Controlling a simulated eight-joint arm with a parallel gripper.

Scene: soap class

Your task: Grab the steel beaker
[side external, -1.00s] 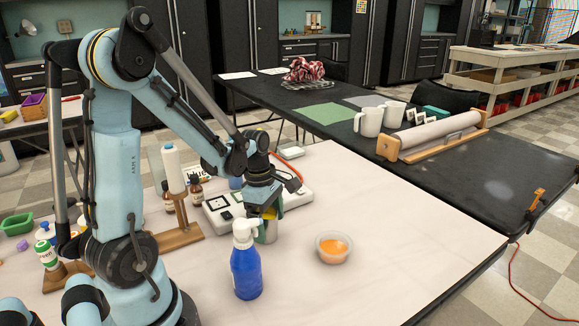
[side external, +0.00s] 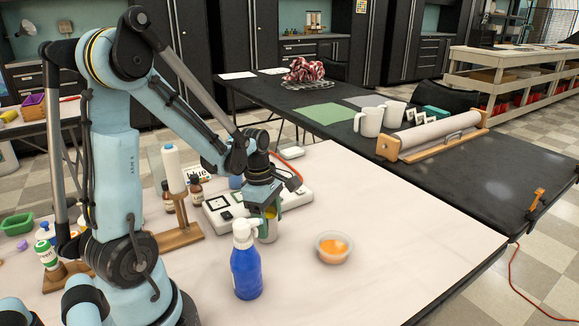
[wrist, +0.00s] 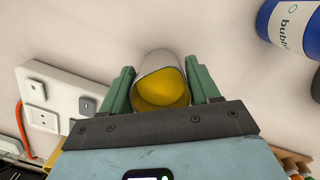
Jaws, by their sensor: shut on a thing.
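The steel beaker (wrist: 161,61) stands between the two green fingers of my gripper (wrist: 163,88) in the wrist view, with yellow contents showing inside it. My gripper is shut on the beaker, one finger against each side. In the side view the beaker (side external: 268,232) is partly hidden behind the blue spray bottle, below my gripper (side external: 266,212). It appears upright on or very close to the white table; I cannot tell whether it touches the top.
A blue spray bottle (side external: 246,270) stands close in front of the beaker. A bowl of orange stuff (side external: 333,247) sits to the right. A white hotplate-like unit (side external: 222,211) lies behind. Brown bottles and a wooden stand (side external: 180,237) are at left. The table's right side is clear.

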